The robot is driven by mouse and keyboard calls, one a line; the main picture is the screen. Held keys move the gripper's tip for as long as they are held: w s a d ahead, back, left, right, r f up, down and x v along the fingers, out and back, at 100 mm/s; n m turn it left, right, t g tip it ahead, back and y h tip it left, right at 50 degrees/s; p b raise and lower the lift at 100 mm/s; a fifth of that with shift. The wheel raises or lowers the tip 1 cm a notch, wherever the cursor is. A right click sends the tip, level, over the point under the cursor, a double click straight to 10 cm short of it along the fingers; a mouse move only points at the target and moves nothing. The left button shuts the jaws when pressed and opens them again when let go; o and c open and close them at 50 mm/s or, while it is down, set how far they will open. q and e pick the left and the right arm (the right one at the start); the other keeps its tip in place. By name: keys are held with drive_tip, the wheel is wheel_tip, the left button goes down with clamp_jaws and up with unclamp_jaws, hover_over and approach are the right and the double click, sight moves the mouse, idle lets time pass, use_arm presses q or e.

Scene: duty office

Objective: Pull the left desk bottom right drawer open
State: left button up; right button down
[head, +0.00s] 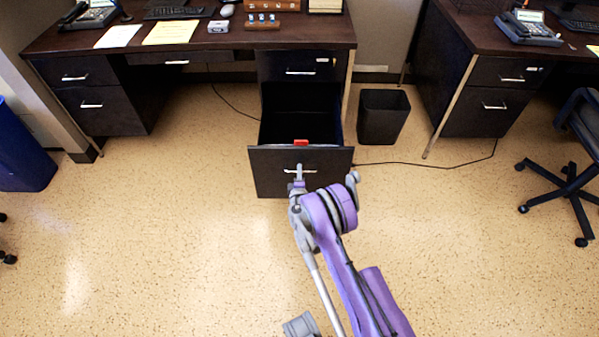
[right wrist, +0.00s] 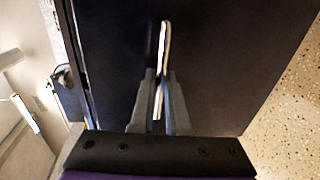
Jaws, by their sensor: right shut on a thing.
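The left desk (head: 210,50) is dark brown and stands at the back left. Its bottom right drawer (head: 265,182) is pulled far out, and its dark inside shows. A red thing (head: 300,143) shows at the top edge of the drawer front. My right gripper (head: 299,172) is at the drawer's silver handle (head: 311,171). In the right wrist view the handle (right wrist: 165,45) runs between the two fingers (right wrist: 159,95), which are shut on it.
A black waste bin (head: 383,117) stands right of the open drawer. A black cable (head: 430,166) lies on the floor. An office chair (head: 570,180) is at the right, a blue bin (head: 22,150) at the left. The speckled floor (head: 170,240) before the desk is clear.

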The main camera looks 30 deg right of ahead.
idle(0.3)
drive_tip(key=c, duration=1.2)
unclamp_jaws()
drive_tip(key=shift+a, duration=0.1)
drive_tip(key=v, duration=1)
drive_tip(key=shift+s+a, duration=0.1)
drive_tip(key=shift+s, duration=0.25)
